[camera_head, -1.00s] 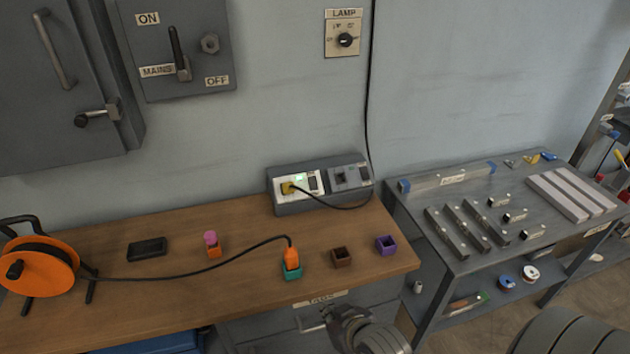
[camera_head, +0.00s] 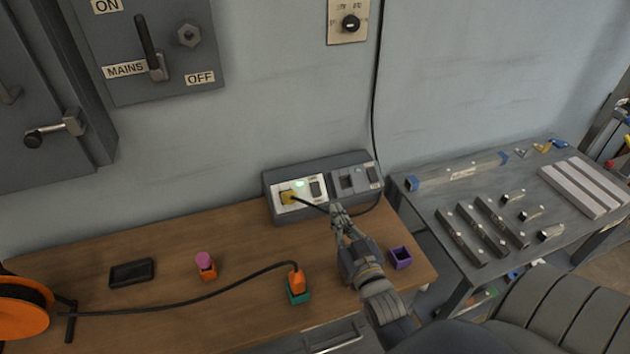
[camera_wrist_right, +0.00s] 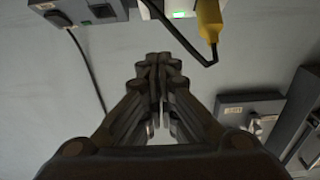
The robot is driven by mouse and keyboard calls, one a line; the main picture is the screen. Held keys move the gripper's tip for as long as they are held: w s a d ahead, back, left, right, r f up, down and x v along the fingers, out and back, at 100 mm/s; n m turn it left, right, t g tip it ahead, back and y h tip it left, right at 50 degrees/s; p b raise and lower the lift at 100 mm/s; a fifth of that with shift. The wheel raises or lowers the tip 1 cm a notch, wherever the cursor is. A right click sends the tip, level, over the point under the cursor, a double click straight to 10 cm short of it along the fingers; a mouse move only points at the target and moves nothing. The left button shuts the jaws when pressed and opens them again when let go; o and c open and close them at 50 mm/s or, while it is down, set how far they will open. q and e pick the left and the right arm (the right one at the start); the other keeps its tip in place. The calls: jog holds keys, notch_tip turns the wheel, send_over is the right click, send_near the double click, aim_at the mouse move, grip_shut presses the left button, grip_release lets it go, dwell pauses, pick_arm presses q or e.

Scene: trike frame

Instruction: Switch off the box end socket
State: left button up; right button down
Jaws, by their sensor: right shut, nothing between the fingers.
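A grey socket box (camera_head: 270,208) stands on the bench against the wall. Its left socket (camera_head: 312,201) has a white plate, a yellow plug (camera_head: 287,197), a lit green light (camera_head: 299,184) and a dark rocker switch (camera_head: 316,189). Its right socket (camera_head: 347,182) is grey and empty, with its own dark rocker (camera_head: 374,174). I cannot read which is the box end one. My right gripper (camera_head: 338,209) is shut and empty, just in front of the box, near the plug's cable. In the wrist view its closed fingers (camera_wrist_right: 158,62) point toward the box (camera_wrist_right: 95,14); the yellow plug (camera_wrist_right: 209,18) is right of them.
A black cable hangs down the wall (camera_head: 377,90) to the box. An orange plug in a teal holder (camera_head: 299,296), a purple cup (camera_head: 400,257), a pink-topped orange piece (camera_head: 205,268) and an orange reel (camera_head: 20,305) stand on the bench. A metal table (camera_head: 425,203) is at right.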

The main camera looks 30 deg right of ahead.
aim_at(316, 190)
pick_arm(q)
jog(key=s+r+p, duration=0.1)
jog(key=s+p, duration=0.1)
jog(key=s+r+p, duration=0.1)
jog(key=shift+s+a+r, duration=0.1)
jog(key=shift+a+r, duration=0.15)
jog(key=shift+r, duration=0.1)
pick_arm(e)
jog(key=f+x, duration=0.2)
jog(key=x, duration=1)
jog(key=shift+w+f, duration=0.3)
